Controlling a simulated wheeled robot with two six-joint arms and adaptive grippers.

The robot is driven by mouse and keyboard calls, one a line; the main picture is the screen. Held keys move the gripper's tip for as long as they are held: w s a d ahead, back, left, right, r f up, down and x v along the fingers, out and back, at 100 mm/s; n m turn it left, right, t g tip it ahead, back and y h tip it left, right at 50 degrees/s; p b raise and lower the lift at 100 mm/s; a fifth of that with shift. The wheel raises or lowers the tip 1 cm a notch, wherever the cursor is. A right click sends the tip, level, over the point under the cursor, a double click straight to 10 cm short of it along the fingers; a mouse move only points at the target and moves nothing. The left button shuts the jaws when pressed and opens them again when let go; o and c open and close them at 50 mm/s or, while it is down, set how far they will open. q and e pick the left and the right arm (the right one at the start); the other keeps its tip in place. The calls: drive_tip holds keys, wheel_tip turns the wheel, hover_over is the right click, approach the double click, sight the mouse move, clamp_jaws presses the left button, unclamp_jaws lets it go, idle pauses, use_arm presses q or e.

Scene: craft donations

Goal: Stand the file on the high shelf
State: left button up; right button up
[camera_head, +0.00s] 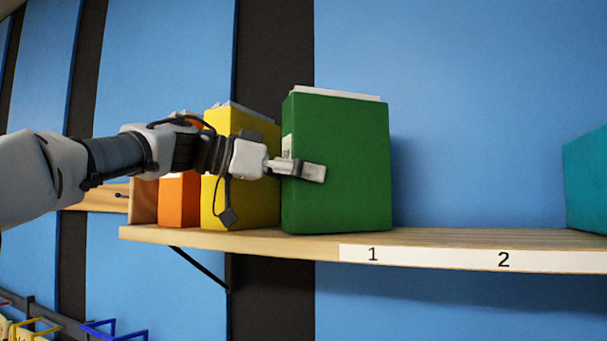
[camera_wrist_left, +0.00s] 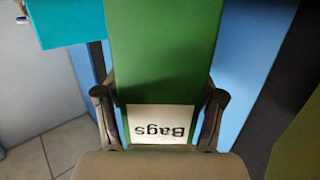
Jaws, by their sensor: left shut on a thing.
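The green file (camera_head: 340,165) stands upright at the shelf, right of the yellow file. Its spine has a white label reading "Bags", upside down in the left wrist view (camera_wrist_left: 160,50). My left gripper (camera_head: 300,168) is shut on the green file, with one finger across its near face; the left wrist view shows a finger on each side (camera_wrist_left: 160,105). The file's bottom is at or just over the wooden high shelf (camera_head: 250,240), left of and partly above label 1; I cannot tell whether it touches. My right gripper is not in view.
A yellow file (camera_head: 238,205) and an orange file (camera_head: 178,205) stand on the shelf to the left, behind my left arm. A teal file (camera_head: 588,180) stands at the far right. The shelf above labels 1 (camera_head: 373,254) and 2 (camera_head: 503,260) is largely clear.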

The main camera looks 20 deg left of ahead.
sight(286, 177)
use_arm(q)
drive_tip(key=shift+f, duration=0.1)
drive_tip(key=o, duration=1.7)
drive_tip(key=shift+o, duration=0.2)
drive_tip(key=shift+w+f, duration=0.1)
drive_tip(key=shift+w, duration=0.1)
drive_tip(key=shift+s, duration=0.1)
drive_tip(key=shift+s+a+r, duration=0.1)
drive_tip(key=shift+s+r, duration=0.05)
drive_tip(key=shift+r, duration=0.05)
drive_tip(key=b+v, duration=0.4)
drive_tip(key=v, duration=0.1)
drive_tip(key=shift+a+f+b, duration=0.15)
drive_tip(key=shift+f+b, duration=0.15)
drive_tip(key=shift+f, duration=0.15)
drive_tip(key=r+b+v, duration=0.1)
drive_tip(key=v, duration=0.5)
drive_tip(key=shift+s+r, duration=0.15)
drive_tip(key=shift+s, duration=0.05)
